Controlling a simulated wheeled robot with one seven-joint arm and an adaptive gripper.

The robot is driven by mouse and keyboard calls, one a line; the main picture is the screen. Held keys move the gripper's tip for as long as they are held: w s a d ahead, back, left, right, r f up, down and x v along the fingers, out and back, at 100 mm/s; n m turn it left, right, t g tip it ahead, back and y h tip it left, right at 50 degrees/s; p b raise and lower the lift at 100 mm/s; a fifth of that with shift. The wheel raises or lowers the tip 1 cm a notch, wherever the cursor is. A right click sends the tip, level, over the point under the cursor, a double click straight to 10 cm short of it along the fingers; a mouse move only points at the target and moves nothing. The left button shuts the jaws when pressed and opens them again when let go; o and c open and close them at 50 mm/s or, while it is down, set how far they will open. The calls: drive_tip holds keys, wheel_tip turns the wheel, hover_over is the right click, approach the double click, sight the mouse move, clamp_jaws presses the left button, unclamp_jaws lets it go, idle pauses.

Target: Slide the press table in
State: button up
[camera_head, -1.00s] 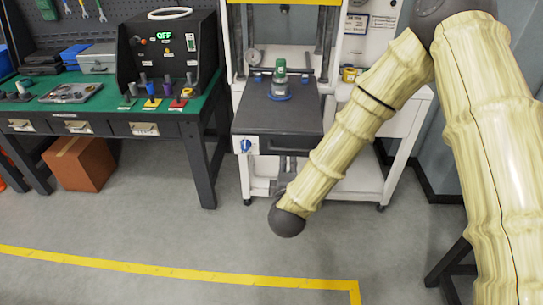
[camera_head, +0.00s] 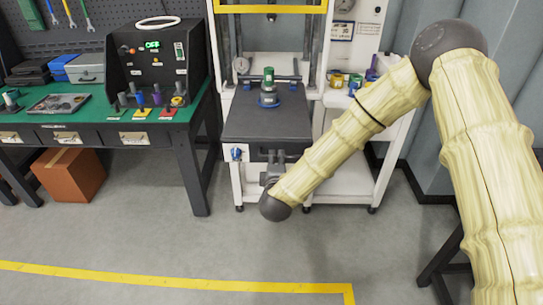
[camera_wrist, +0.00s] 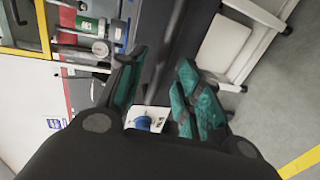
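The press table (camera_head: 250,128) is a dark flat slab on the white-framed press. It sticks out towards me at the front. A green-topped fixture with a blue base (camera_head: 268,95) stands upright on it. A blue knob on a white plate (camera_head: 236,154) is at the left of its front; the knob also shows in the wrist view (camera_wrist: 143,123). My gripper (camera_head: 274,166) is at the table's front edge, partly hidden by my arm. In the wrist view my gripper (camera_wrist: 162,62) has its teal-padded fingers apart, with the dark table front beyond them. Contact cannot be told.
A green-topped workbench (camera_head: 95,110) with a black control box (camera_head: 158,70) stands left of the press. A white side shelf (camera_head: 345,100) with small coloured containers is at the right. A cardboard box (camera_head: 70,174) lies under the bench. Grey floor in front is clear.

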sight(277, 158)
drive_tip(key=shift+x, duration=1.8)
drive_tip(key=shift+c, duration=0.2)
clamp_jaws()
